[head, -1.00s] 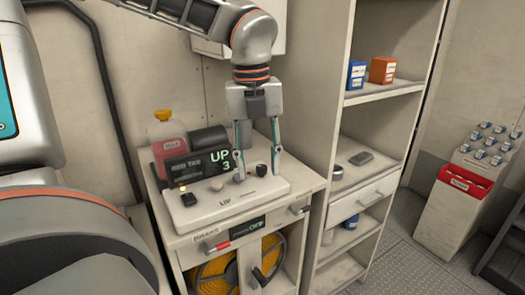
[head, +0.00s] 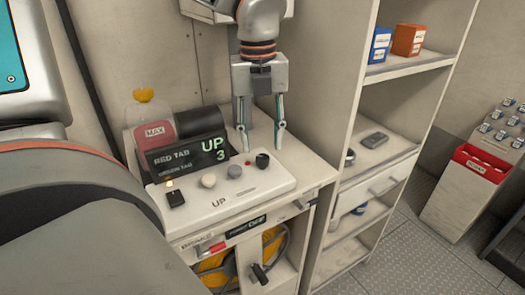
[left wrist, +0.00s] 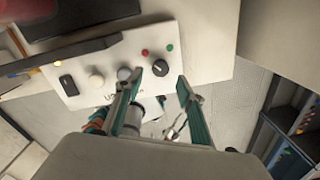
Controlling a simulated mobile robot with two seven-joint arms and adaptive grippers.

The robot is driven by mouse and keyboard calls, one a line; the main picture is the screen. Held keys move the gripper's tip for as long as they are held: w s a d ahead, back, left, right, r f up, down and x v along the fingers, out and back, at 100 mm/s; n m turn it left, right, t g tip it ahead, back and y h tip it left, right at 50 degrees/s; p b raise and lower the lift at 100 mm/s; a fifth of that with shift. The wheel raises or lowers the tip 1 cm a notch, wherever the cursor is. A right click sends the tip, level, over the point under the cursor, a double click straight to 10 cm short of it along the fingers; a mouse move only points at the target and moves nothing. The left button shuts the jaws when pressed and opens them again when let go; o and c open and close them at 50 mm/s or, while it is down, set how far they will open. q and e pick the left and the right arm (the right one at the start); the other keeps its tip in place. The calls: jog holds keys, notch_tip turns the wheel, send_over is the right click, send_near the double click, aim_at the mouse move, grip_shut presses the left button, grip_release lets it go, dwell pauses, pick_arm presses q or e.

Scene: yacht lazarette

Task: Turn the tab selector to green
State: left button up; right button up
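A white control box (head: 235,195) sits on the cabinet top. Its black round knob (head: 262,160), with a red dot and a green dot beside it, is at the box's right end; it also shows in the left wrist view (left wrist: 160,68). The display (head: 187,156) behind reads "RED TAB", "GREEN TAB" and "UP 3", with the red line brighter. My left gripper (head: 262,148) points down, open and empty. Its fingertips, also in the left wrist view (left wrist: 159,76), lie on either side of the black knob; whether they touch it I cannot tell. My right gripper is not in view.
The box also bears a black rocker switch (head: 176,198), a white knob (head: 208,180) and a grey knob (head: 235,171). A red bottle (head: 153,122) and a black cylinder (head: 197,122) stand behind the display. A tall shelf (head: 345,100) rises close on the right.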

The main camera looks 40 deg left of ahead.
aim_at(263, 158)
pick_arm(q)
notch_tip(263, 158, down, 4)
jog(key=shift+r, duration=0.2)
jog(key=shift+w+f, duration=0.1)
jog(key=shift+f, duration=0.25)
jog(key=shift+c, duration=0.4)
grip_shut()
